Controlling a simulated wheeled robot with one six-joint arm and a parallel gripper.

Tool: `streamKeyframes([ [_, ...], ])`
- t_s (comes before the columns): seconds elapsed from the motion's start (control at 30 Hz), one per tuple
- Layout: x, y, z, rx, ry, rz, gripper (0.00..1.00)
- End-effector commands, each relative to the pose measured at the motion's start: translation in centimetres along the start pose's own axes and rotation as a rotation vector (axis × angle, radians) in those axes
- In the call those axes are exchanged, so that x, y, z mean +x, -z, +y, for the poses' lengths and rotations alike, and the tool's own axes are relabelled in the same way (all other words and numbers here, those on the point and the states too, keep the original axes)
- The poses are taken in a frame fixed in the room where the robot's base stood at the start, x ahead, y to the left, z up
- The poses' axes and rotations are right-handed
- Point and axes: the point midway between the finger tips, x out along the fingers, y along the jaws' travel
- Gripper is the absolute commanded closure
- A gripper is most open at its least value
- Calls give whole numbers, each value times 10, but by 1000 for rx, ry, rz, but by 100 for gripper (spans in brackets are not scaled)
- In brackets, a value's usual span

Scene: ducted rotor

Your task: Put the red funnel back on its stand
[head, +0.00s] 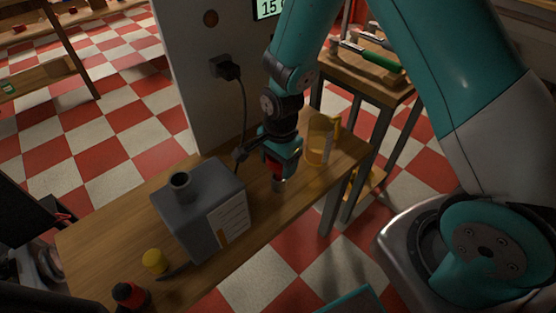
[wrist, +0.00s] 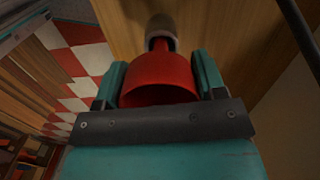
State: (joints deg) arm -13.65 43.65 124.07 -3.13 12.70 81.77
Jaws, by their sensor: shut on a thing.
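My gripper (head: 281,160) is low over the wooden bench, between the grey can and the clear jug. It is shut on the red funnel (head: 275,166). In the wrist view the funnel (wrist: 158,77) fills the space between the two fingers of my gripper (wrist: 160,84), its wide end towards the camera. The funnel's narrow end meets a pale grey, rounded piece (wrist: 162,30), which also shows just under the gripper in the head view (head: 279,185). I cannot tell whether this piece is the stand, or whether the funnel rests in it.
The grey can (head: 205,212) with an open neck stands left of my gripper. The jug (head: 318,142) with yellow contents is close on the right. A yellow cap (head: 154,261) and a red-and-black bottle (head: 130,295) are at the bench's near left. A cable (head: 243,108) hangs behind.

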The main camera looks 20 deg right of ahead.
Motion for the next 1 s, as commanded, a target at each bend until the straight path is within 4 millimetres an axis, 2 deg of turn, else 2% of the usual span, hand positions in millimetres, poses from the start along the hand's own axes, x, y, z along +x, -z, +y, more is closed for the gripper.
streamKeyframes([
  [0.63, 28, 2, 0, 0, -1, 0, 59],
  [0.97, 29, 2, 0, 0, 0, 0, 59],
  [1.0, 29, 2, 0, 0, 0, 0, 31],
])
